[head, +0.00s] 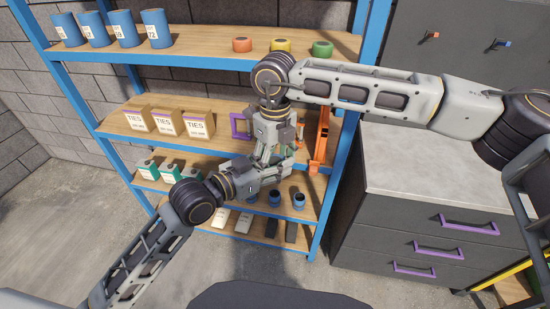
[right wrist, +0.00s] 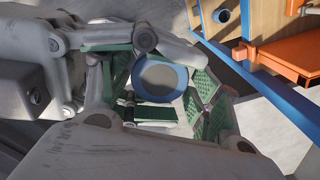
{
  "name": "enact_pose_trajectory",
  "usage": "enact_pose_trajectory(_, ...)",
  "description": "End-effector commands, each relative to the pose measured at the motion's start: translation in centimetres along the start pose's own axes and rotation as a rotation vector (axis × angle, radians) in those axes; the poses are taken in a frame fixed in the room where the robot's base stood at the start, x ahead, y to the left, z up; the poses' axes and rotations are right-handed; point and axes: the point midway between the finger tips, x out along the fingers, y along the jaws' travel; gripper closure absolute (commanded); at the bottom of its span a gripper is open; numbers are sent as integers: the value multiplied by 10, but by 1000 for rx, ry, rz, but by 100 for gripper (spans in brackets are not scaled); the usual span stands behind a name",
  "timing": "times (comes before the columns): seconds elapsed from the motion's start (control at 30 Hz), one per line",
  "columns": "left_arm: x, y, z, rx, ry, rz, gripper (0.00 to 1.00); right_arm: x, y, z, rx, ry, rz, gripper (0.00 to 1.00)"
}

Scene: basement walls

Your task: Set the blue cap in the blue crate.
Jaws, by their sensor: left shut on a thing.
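The blue cap (right wrist: 162,78), a round blue ring with a grey middle, sits between green-padded fingers in the right wrist view. In the head view it is hidden among the fingers, or too small to make out. My left gripper (head: 277,160) is shut on the cap, in front of the shelf unit. My right gripper (head: 278,140) comes down from above and meets the left one. Its fingers (right wrist: 165,95) stand apart around the cap; whether they touch it is unclear. I cannot make out a blue crate in either view.
A blue-framed shelf unit (head: 95,128) stands ahead. Orange (head: 242,44), yellow (head: 280,44) and green (head: 322,48) caps sit on its top shelf. An orange rack (head: 319,143) is close to the grippers. A grey drawer cabinet (head: 425,220) stands right, its top clear.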

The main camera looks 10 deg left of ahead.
Motion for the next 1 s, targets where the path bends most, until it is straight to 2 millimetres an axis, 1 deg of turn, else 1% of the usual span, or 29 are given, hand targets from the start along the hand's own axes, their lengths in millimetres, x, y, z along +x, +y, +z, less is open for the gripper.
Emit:
enact_pose_trajectory(0.03, 0, 0, 0, 0, 0, 0, 73, 0, 0, 0, 0, 0, 0, 45)
enact_pose_trajectory(0.23, 0, 0, 0, 0, 0, 0, 73, 0, 0, 0, 0, 0, 0, 70)
enact_pose_trajectory(0.27, 0, 0, 0, 0, 0, 0, 47, 0, 0, 0, 0, 0, 0, 72)
enact_pose_trajectory(0.43, 0, 0, 0, 0, 0, 0, 25, 0, 0, 0, 0, 0, 0, 72)
enact_pose_trajectory(0.8, 0, 0, 1, 0, -2, 0, 25, 0, 0, 0, 0, 0, 0, 72)
enact_pose_trajectory(0.87, 1, -1, 4, 1, -7, -1, 25, 0, 0, 0, 0, 0, 0, 72)
enact_pose_trajectory(1.0, 5, -2, 19, 5, -33, -5, 25, 0, 0, 0, 0, 0, 0, 72)
